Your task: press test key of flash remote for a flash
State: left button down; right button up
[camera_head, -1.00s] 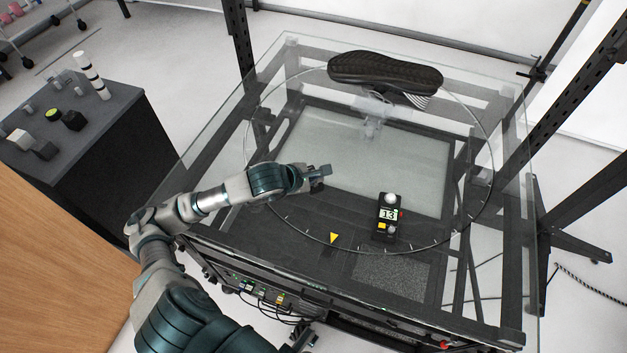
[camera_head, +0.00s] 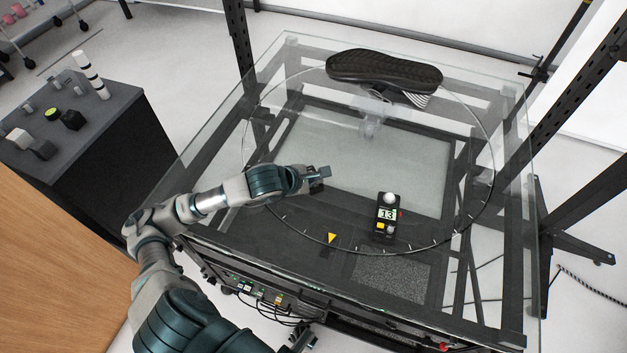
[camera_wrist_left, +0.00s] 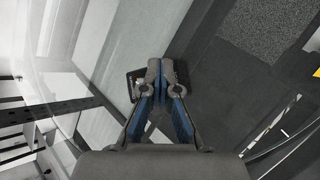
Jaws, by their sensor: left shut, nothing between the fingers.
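A small black handheld device (camera_head: 387,213) with a white dome, a display reading 13 and a yellow key lies near the front of the glass turntable. It is the only thing that looks like the flash remote. My left gripper (camera_head: 322,172) is up and to the left of it in the head view, shut and empty, with a clear gap in the picture. In the left wrist view my shut fingers (camera_wrist_left: 161,72) point away from the camera. A dark-edged object (camera_wrist_left: 134,84) shows partly behind them; I cannot tell what it is. My right gripper is not in view.
A black-soled shoe (camera_head: 384,72) sits at the back of the turntable on a clear stand. A yellow triangle marker (camera_head: 332,238) is at the front. A dark side table (camera_head: 118,104) with small objects stands at left. The glass between gripper and device looks clear.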

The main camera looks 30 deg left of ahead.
pick_arm(q)
jog(key=shift+a, duration=0.3)
jog(key=shift+a+r, duration=0.3)
jog(key=shift+r, duration=0.4)
jog(key=shift+r+p, duration=1.65)
jog(key=shift+r, duration=0.95)
jog(key=shift+f, duration=0.1)
